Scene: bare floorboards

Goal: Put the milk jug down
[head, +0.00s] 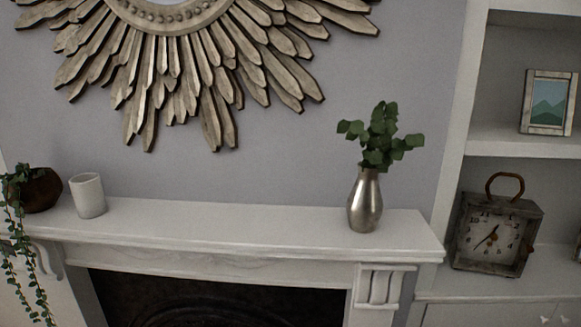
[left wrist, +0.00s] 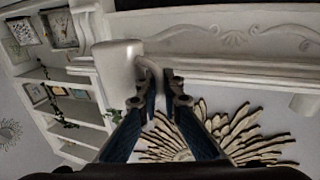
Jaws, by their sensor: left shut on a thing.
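The milk jug (left wrist: 118,68) is white, with a curved handle on its right side in the left wrist view. My left gripper (left wrist: 160,92), with blue fingers, is shut on the jug at its handle. The wrist view is turned over, with the mantelpiece at the top and the sunburst mirror frame at the bottom. I cannot tell whether the jug touches the mantelpiece. Neither gripper nor the held jug shows in the head view. My right gripper is in neither view.
The white mantelpiece (head: 240,222) holds a white cup (head: 88,195), a trailing plant (head: 38,190) and a silver vase with leaves (head: 366,203). Its middle is clear. A sunburst frame (head: 215,75) hangs above. Shelves at right hold a clock (head: 492,236) and picture (head: 548,101).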

